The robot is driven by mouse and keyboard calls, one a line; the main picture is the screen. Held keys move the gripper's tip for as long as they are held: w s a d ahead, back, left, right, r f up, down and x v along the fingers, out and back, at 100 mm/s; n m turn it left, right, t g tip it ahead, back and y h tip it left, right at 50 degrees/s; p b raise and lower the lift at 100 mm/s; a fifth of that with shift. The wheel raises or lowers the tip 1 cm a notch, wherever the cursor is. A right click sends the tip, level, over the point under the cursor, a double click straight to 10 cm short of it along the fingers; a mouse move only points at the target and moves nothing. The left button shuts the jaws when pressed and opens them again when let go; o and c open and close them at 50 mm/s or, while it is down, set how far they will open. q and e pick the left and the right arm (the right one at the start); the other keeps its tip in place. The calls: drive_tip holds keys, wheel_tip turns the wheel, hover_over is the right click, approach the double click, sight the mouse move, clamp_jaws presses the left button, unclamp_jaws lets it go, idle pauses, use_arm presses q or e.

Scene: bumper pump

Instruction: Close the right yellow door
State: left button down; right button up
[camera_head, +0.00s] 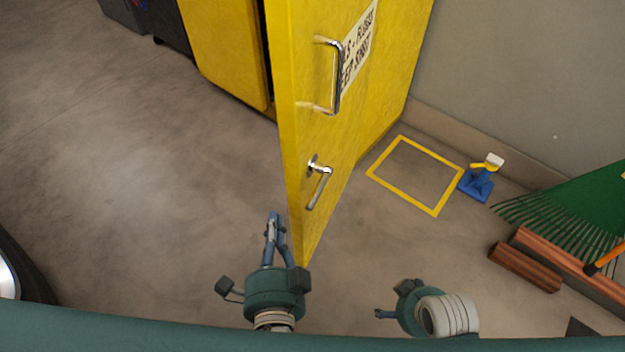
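The right yellow door (345,130) stands open, swung out toward me. It carries a metal pull handle (338,80), a lever handle (319,188) below it, and a sign with black lettering. My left gripper (273,218) is just left of the door's near edge, by its lower part. Its fingers look close together, but the angle hides whether they are shut; I cannot tell if it touches the door. My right gripper (379,314) is low, right of the door and apart from it, mostly hidden behind its own wrist.
Another yellow panel (225,45) of the cabinet is behind at the upper left. A yellow floor outline (400,205), a blue and yellow item (482,178), a green rake (575,210) and reddish bars (525,266) are at the right. Floor left of the door is clear.

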sight(316, 189)
use_arm(q)
drive_tip(key=s+d+r+m+t+h, duration=0.25)
drive_tip(key=d+r+m+h, duration=0.2)
drive_tip(key=d, duration=0.45)
drive_tip(key=shift+m, duration=0.45)
drive_tip(key=w, duration=0.3)
drive_tip(key=w+p, duration=0.1)
drive_tip(key=w, duration=0.3)
drive_tip(key=w+a+p, duration=0.1)
drive_tip(key=w, duration=0.2)
drive_tip(key=shift+w+a+f, duration=0.1)
drive_tip(key=shift+w+f, duration=0.2)
drive_tip(key=shift+w, duration=0.1)
drive_tip(key=shift+w+a, duration=0.15)
drive_tip(key=shift+a, duration=0.25)
use_arm(e)
wheel_tip(316, 189, down, 9)
drive_tip(key=s, duration=0.1)
drive_tip(key=shift+s, duration=0.2)
use_arm(q)
drive_tip(key=shift+a, duration=0.1)
